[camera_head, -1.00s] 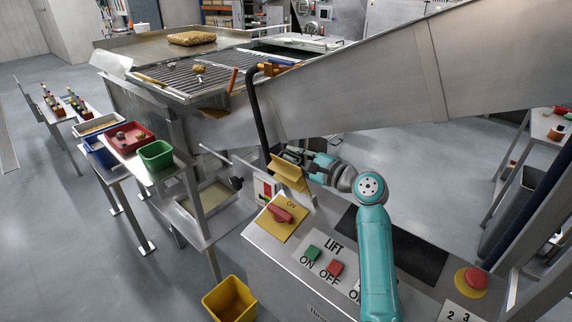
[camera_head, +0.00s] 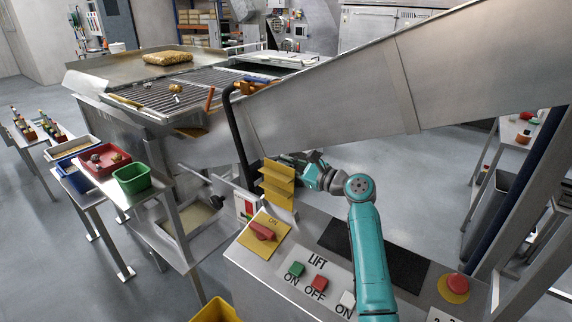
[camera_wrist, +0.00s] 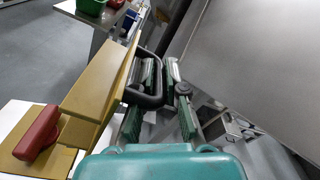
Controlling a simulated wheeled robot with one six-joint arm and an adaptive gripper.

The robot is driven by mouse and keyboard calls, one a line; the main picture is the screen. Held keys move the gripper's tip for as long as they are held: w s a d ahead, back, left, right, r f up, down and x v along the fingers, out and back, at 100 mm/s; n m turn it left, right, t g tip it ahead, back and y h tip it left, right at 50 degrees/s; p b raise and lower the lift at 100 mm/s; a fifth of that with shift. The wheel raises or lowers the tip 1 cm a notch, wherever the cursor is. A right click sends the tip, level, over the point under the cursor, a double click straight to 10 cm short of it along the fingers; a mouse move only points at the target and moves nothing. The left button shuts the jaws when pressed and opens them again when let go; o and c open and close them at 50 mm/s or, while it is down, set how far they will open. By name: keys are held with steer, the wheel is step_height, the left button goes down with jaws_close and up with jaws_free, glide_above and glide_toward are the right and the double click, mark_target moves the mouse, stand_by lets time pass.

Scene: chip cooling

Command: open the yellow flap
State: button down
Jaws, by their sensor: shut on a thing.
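The yellow flap (camera_head: 277,186) stands steeply tilted at the far left corner of the control panel, beside a red-and-white switch box. In the wrist view, the flap (camera_wrist: 98,90) fills the left side, and a dark loop handle (camera_wrist: 143,99) sticks out from its right side. My gripper (camera_wrist: 160,76) is shut on the side bar of this handle, with one finger inside the loop. In the head view, my gripper (camera_head: 290,160) is partly hidden behind the flap's top edge, and the handle is not clear there.
The panel carries a red rotary switch (camera_head: 263,231) on a yellow plate, green and red lift buttons (camera_head: 318,284), and a red stop button (camera_head: 457,283). A black curved pipe (camera_head: 234,135) stands behind the flap. A large metal chute (camera_head: 400,85) slopes above my arm.

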steer(key=shift+f, duration=0.1)
steer(key=c, duration=1.5)
jaws_free()
steer(key=shift+w+d, duration=0.1)
steer(key=v, duration=1.2)
